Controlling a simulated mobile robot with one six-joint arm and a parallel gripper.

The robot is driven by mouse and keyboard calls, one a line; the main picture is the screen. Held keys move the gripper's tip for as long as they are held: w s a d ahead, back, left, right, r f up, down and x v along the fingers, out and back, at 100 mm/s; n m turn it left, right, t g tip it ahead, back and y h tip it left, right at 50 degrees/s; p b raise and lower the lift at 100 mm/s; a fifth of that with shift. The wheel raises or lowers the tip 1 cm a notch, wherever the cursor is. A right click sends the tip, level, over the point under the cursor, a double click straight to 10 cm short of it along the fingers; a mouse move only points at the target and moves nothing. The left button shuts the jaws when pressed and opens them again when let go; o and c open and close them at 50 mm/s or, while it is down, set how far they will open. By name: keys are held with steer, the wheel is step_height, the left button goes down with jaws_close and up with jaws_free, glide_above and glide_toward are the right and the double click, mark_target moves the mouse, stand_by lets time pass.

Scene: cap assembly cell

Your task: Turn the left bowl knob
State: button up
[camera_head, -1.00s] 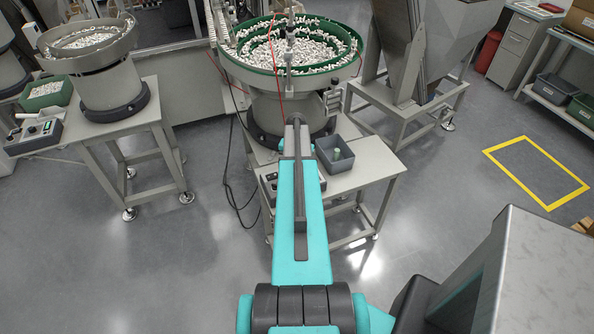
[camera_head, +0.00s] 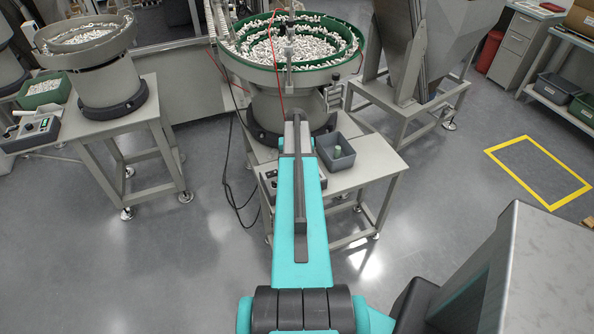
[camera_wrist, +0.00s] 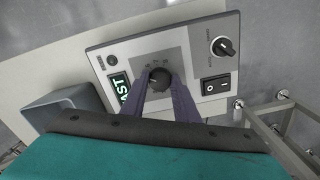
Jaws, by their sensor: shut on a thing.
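My gripper (camera_wrist: 158,88) is shut on a round black knob (camera_wrist: 159,77) on a light grey control box (camera_wrist: 187,62) in the wrist view. One finger is on each side of the knob. A second, smaller black knob (camera_wrist: 223,46) sits at the box's upper right, apart from the fingers. In the head view, my arm covers the gripper and most of this box (camera_head: 268,183), which is on the table of the middle green-lined bowl feeder (camera_head: 232,62). The left bowl feeder (camera_head: 110,84) has its own control box (camera_head: 35,131), away from my arm.
A black rocker switch (camera_wrist: 215,86) and a green lit display (camera_wrist: 119,86) are on the box beside the held knob. A grey bin (camera_head: 328,160) stands on the table next to my arm. Cables (camera_head: 236,205) hang left of the table. The floor in front is clear.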

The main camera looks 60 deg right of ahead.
steer(key=shift+s+n, duration=0.1)
steer(key=shift+n, duration=0.2)
steer(key=o, duration=1.1)
steer(key=shift+c, duration=0.2)
steer(key=shift+r, duration=0.1)
step_height(320, 180, up, 14)
steer(key=b, duration=0.3)
steer(key=shift+b, duration=0.3)
steer(key=shift+f, duration=0.2)
